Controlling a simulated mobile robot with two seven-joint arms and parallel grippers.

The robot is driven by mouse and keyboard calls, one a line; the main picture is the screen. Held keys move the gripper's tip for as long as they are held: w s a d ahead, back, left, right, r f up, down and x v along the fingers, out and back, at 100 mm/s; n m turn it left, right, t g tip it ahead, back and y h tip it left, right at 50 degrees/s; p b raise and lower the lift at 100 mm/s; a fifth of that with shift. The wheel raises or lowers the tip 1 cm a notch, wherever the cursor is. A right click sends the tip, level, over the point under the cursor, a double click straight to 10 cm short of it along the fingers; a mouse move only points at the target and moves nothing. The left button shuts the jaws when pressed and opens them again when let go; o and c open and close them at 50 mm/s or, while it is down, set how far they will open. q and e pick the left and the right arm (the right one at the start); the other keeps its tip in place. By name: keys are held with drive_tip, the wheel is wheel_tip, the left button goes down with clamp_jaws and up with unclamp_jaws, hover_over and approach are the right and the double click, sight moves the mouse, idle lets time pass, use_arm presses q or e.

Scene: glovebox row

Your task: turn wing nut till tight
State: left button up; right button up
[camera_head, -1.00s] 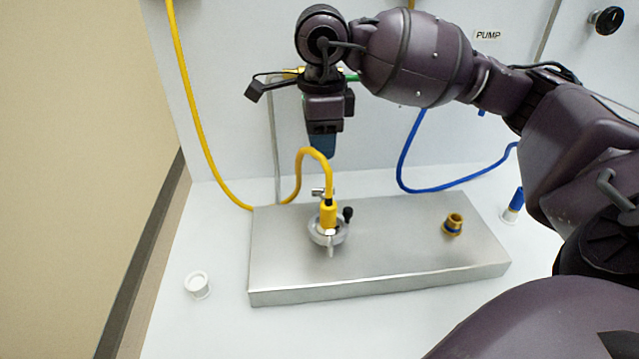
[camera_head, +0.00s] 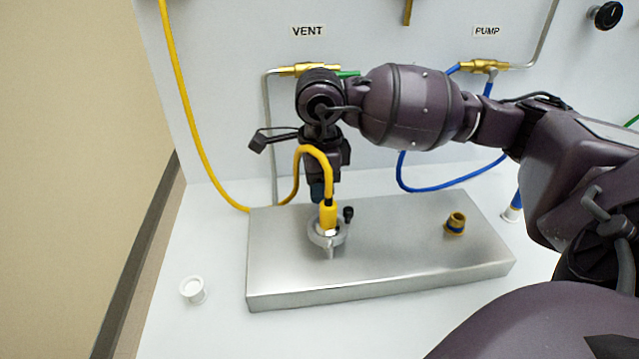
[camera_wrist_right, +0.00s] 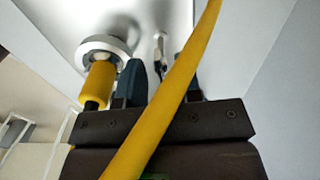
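A yellow hose ends in a yellow fitting (camera_head: 328,217) that stands in a round metal clamp ring (camera_head: 316,236) on a steel block. It also shows in the right wrist view (camera_wrist_right: 97,84). A small metal piece that looks like the wing nut (camera_wrist_right: 160,46) stands beside the ring in the right wrist view; in the head view it is hidden behind my gripper and the hose. My right gripper (camera_head: 317,191) points down just behind the fitting. In its wrist view the fingers (camera_wrist_right: 163,88) are apart, one on each side of the wing nut, with no clear contact. My left gripper is out of view.
The yellow hose (camera_wrist_right: 170,93) crosses close in front of my right gripper. The steel block (camera_head: 390,265) also carries a brass port (camera_head: 456,223) at right. A white cup (camera_head: 193,289) stands left of the block. A blue hose (camera_head: 440,187) loops behind.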

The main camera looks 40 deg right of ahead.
drive_tip(key=c, duration=0.4)
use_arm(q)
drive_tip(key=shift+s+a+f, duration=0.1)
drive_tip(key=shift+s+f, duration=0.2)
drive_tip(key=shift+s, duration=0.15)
use_arm(e)
clamp_jaws()
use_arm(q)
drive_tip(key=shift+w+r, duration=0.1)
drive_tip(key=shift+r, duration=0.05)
